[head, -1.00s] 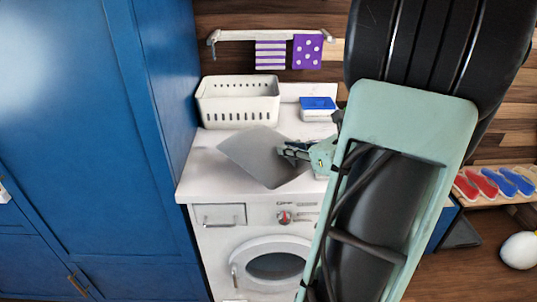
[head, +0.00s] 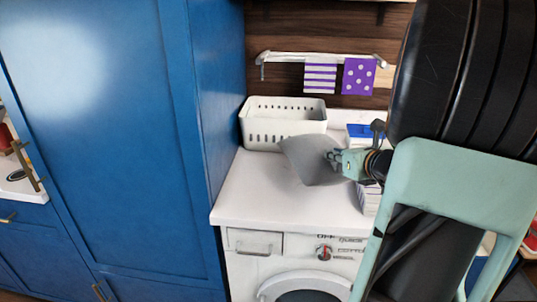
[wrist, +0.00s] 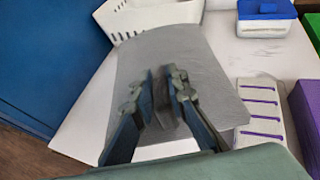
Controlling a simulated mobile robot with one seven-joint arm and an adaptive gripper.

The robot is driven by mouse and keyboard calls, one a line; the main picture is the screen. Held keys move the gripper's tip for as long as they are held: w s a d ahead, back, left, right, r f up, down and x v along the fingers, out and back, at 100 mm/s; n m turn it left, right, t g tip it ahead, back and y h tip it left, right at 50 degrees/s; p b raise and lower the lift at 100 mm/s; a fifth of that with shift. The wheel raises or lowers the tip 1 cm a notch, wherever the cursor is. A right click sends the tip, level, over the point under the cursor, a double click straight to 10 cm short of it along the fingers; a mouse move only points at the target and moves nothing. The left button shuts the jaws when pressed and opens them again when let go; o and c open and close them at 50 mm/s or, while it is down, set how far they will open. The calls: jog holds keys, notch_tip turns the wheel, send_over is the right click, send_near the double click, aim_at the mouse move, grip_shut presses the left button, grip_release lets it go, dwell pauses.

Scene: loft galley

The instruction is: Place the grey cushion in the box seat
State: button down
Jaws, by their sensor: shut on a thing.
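The grey cushion (head: 312,162) is a flat, thin square held above the white counter over the washing machine. My gripper (head: 334,160) comes from the right and is shut on the cushion's right edge. In the wrist view the cushion (wrist: 195,62) spreads out beyond the gripper's fingers (wrist: 168,85), which pinch its near part. The box seat cannot be made out in these frames.
A white perforated basket (head: 285,131) stands at the counter's back left, close behind the cushion. A blue-lidded container (wrist: 267,20) is at the back right. A tall blue cabinet (head: 110,140) walls the left side. The counter's front left (head: 255,195) is clear.

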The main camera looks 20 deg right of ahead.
aim_at(326, 169)
jog(key=w+f, duration=0.2)
jog(key=f, duration=0.1)
jog(key=shift+w+a+f+b, duration=0.1)
jog(key=shift+w+f+b, duration=0.05)
jog(key=shift+w+b, duration=0.2)
jog(key=shift+w+f+b, duration=0.15)
jog(key=shift+f, duration=0.7)
jog(key=shift+w+f+b, duration=0.1)
jog(key=shift+f+b, duration=0.05)
jog(key=shift+f, duration=0.65)
jog(key=c, duration=1.9)
grip_release()
jog(key=shift+f, duration=0.1)
